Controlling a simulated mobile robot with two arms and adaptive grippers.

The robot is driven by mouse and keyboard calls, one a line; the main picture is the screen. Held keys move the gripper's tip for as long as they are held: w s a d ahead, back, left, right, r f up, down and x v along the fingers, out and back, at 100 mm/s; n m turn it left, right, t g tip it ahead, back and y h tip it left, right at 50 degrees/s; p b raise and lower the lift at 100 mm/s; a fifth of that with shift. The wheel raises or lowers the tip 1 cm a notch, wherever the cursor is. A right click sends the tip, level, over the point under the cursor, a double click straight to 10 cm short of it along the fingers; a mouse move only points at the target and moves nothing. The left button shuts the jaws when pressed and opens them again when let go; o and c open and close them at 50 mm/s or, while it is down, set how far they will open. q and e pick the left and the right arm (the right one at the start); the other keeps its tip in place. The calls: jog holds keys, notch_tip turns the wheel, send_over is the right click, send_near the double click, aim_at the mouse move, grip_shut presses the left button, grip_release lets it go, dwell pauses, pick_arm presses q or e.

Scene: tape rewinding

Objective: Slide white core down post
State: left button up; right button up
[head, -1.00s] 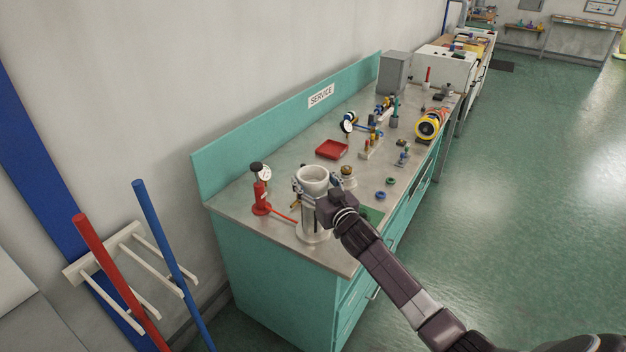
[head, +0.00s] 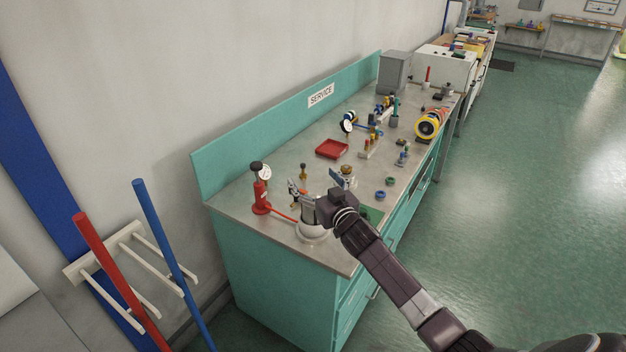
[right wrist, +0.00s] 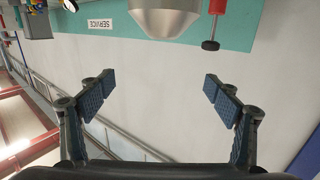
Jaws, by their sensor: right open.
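The white core (head: 312,235) appears as a pale ring low around the grey metal post (head: 308,211), at the near end of the bench. Its exact seating on the post's base is too small to tell. My right gripper (head: 315,187) is open and empty at the height of the post's top. In the right wrist view the fingers (right wrist: 158,84) are spread wide with nothing between them. There the post's tapered metal tip (right wrist: 166,18) shows at the top edge, beyond the fingers. My left gripper is in neither view.
A red pump-like tool with a gauge (head: 261,194) stands left of the post. A red tray (head: 332,149) and several small parts lie farther along the bench (head: 285,167). A rack with a red bar (head: 115,270) and a blue bar (head: 165,240) stands at lower left.

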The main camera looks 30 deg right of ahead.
jog(key=shift+s, duration=0.1)
jog(key=s, duration=1.1)
jog(key=shift+s+a+r, duration=0.3)
jog(key=shift+s+a, duration=0.05)
jog(key=shift+s, duration=0.05)
dwell(0.6)
